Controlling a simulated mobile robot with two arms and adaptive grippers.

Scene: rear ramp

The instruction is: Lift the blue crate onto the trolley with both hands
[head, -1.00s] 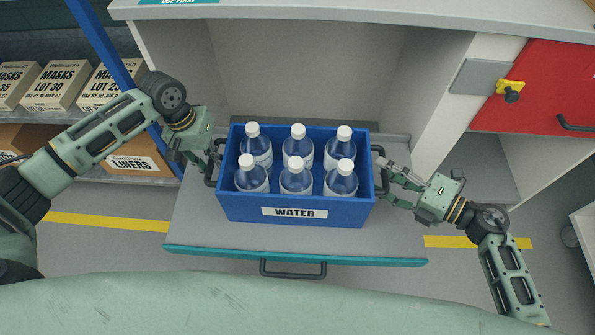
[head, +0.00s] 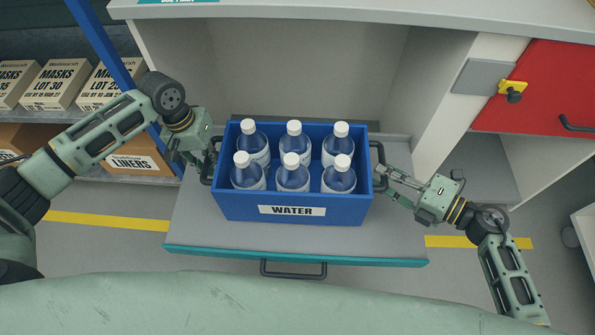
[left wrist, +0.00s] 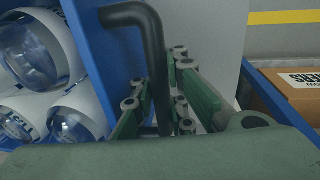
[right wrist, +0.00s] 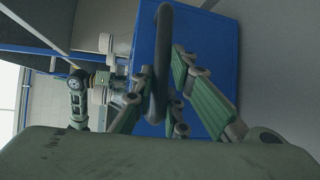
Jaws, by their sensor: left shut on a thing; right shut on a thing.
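The blue crate (head: 240,205), marked WATER, holds several capped bottles and is over the grey pull-out shelf (head: 300,242). I cannot tell whether its base touches the shelf. My left gripper (head: 209,163) is shut on the crate's left black handle (left wrist: 158,60), which passes between its fingers in the left wrist view. My right gripper (head: 383,180) is shut on the right black handle (right wrist: 161,45), also between its fingers in the right wrist view. The crate looks close to level. No trolley can be made out for certain.
The shelf's teal front edge (head: 290,255) has a dark pull handle (head: 293,270). White cabinet walls (head: 445,95) stand behind and right, with a red door (head: 545,85). Boxes (head: 55,84) and a blue post (head: 100,45) are at left. A pale surface (head: 584,225) shows at far right.

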